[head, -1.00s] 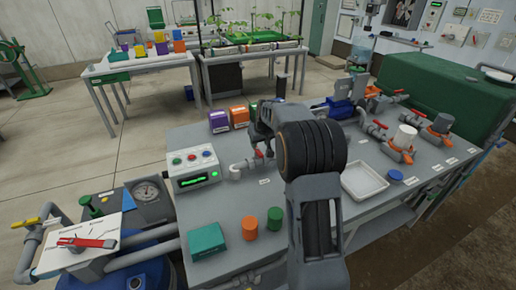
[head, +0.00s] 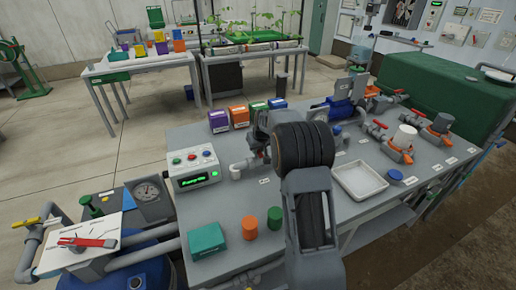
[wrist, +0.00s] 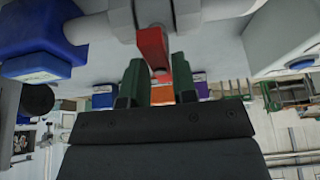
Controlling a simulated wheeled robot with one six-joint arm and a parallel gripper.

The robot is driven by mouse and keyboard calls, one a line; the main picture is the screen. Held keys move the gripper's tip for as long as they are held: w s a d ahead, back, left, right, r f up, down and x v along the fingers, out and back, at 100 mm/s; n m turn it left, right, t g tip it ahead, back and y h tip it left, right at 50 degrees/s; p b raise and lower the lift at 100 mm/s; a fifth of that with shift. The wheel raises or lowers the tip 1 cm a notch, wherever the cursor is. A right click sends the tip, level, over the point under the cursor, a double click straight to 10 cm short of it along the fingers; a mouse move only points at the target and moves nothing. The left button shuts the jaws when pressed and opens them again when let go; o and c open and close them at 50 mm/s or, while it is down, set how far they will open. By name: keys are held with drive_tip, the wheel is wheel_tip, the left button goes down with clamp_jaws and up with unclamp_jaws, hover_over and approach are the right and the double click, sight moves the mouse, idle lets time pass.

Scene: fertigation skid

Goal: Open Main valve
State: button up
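A red valve lever (wrist: 153,48) on grey pipe fittings (wrist: 215,12) shows in the wrist view, just ahead of and between my fingertips. My gripper (wrist: 158,80) has two dark green fingers, apart, with nothing clearly clamped between them; contact with the lever cannot be told. In the head view my arm covers most of this valve; only part of its grey pipe (head: 243,165) shows beside the control box (head: 192,168). My fingertips are hidden there too. No readable label shows which valve is the main one.
Orange (head: 249,228) and green (head: 274,218) cylinders and a teal box (head: 207,241) stand at the bench front. A white tray (head: 360,180) lies right of my arm. Coloured boxes (head: 238,115) line the back edge.

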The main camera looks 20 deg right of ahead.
clamp_jaws()
drive_tip(key=n+b, duration=0.1)
drive_tip(key=n+y+b, duration=0.1)
drive_tip(key=n, duration=0.1)
drive_tip(key=shift+d+f, duration=0.15)
drive_tip(key=shift+f, duration=0.05)
drive_tip(key=n+y, duration=0.1)
drive_tip(key=n, duration=0.1)
drive_tip(key=n+g+b, duration=0.1)
drive_tip(key=n, duration=0.1)
drive_tip(key=shift+w+d+r+n+y, duration=0.1)
drive_tip(key=shift+d+r+n+y, duration=0.05)
drive_tip(key=shift+n+y, duration=0.25)
drive_tip(key=n+g, duration=0.1)
drive_tip(key=n, duration=0.1)
drive_tip(key=n+y+p, duration=0.1)
drive_tip(key=n, duration=0.2)
drive_tip(key=shift+w+d+r+g, duration=0.1)
drive_tip(key=shift+w+g, duration=0.05)
drive_tip(key=shift+g, duration=0.25)
drive_tip(key=n+g+p, duration=0.1)
drive_tip(key=n, duration=0.1)
drive_tip(key=n+p, duration=0.2)
drive_tip(key=n, duration=0.1)
drive_tip(key=shift+w+g+y, duration=0.15)
drive_tip(key=shift+g+y, duration=0.15)
drive_tip(key=shift+g, duration=0.1)
drive_tip(key=shift+n, duration=0.3)
